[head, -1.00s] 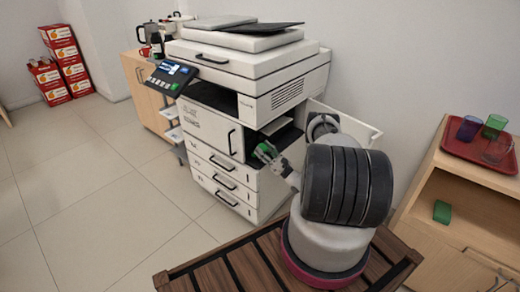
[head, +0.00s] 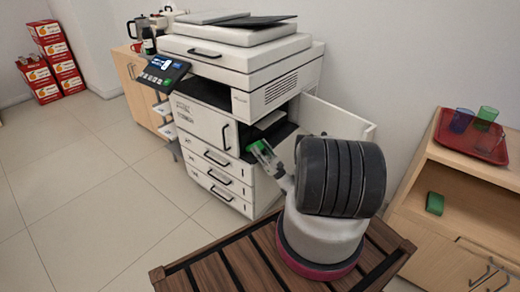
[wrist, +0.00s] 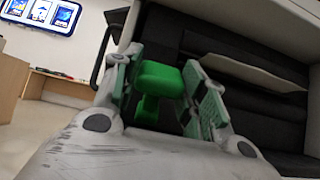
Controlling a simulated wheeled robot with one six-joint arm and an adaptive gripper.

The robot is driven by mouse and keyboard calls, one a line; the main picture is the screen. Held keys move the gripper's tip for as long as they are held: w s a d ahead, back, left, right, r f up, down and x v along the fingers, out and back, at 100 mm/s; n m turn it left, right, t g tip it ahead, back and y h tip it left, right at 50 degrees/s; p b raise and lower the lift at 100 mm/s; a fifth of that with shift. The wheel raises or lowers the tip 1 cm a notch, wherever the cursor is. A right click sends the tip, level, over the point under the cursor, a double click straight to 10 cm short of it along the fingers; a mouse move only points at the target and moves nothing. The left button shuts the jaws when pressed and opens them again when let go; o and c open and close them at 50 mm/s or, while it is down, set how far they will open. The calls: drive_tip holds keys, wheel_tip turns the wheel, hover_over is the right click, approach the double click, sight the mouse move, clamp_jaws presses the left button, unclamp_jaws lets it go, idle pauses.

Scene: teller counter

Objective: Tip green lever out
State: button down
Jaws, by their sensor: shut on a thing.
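The green lever (head: 254,147) is at the open side bay of the white copier (head: 205,125). In the wrist view, the lever (wrist: 160,82) has a rounded block head on a narrower neck. My gripper (head: 262,152) is at the lever, and in the wrist view my gripper (wrist: 162,92) has one pad on each side of it. It is shut on the lever. The far end of the lever's neck is hidden behind my gripper's body.
The copier's side door (head: 345,118) stands open to the right of the bay. Dark panels and a pale flap (wrist: 255,72) lie right of the lever. A red tray (head: 470,138) with cups is on the wooden cabinet at right.

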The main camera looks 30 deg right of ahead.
drive_tip(key=c, duration=0.8)
unclamp_jaws()
